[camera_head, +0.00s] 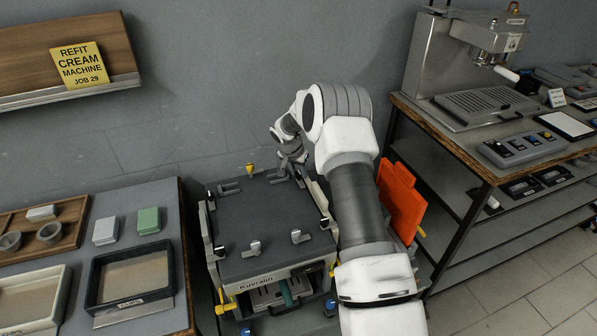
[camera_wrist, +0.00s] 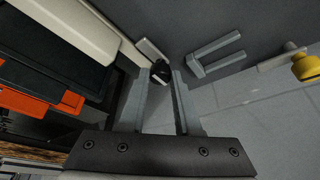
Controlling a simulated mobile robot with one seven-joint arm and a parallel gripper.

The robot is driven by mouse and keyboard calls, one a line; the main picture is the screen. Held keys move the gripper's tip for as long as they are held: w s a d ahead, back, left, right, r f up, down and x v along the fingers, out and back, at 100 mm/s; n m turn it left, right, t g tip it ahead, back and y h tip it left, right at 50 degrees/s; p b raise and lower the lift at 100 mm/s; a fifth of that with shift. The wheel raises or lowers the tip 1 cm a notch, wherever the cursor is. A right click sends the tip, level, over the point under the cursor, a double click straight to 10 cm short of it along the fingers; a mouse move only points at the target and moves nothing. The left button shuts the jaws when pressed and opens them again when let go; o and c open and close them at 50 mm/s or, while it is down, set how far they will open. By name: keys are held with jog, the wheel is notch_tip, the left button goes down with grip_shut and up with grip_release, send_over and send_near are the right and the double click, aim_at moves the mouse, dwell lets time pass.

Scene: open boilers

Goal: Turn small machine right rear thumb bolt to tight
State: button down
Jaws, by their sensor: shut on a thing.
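The small machine (camera_head: 265,208) is a dark grey flat-topped box marked "Kuvralin", standing below my arm. My gripper (camera_head: 291,164) is at its right rear corner in the head view. In the wrist view my gripper (camera_wrist: 160,82) has its two fingers on either side of a dark round knob, the right rear thumb bolt (camera_wrist: 159,70), and is shut on it. The knob's lower part and its angle are hard to see. In the head view my gripper hides this bolt.
A yellow knob (camera_head: 250,169) stands at the machine's rear edge and also shows in the wrist view (camera_wrist: 305,67). Grey clips (camera_head: 254,248) sit on the top. An orange panel (camera_head: 399,200) stands to the right, beside a wooden bench (camera_head: 440,135). A table with trays (camera_head: 130,275) is at left.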

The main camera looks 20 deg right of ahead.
jog(key=n+y+b, duration=0.1)
jog(key=n, duration=0.3)
jog(key=shift+s+d+t, duration=0.1)
jog(key=shift+d+t, duration=0.05)
jog(key=shift+t, duration=0.15)
jog(key=n+y, duration=0.1)
jog(key=n, duration=0.1)
jog(key=n+y, duration=0.1)
jog(key=n, duration=0.2)
jog(key=shift+d+n+t+y, duration=0.15)
jog(key=shift+n+t+y, duration=0.15)
jog(key=n, duration=0.2)
jog(key=n+y, duration=0.1)
jog(key=n, duration=0.1)
jog(key=shift+d+f+y, duration=0.1)
jog(key=shift+y, duration=0.2)
jog(key=shift+n+g+y+b, duration=0.6)
jog(key=shift+n+b, duration=0.35)
jog(key=shift+n, duration=1.05)
jog(key=c, duration=0.6)
grip_release()
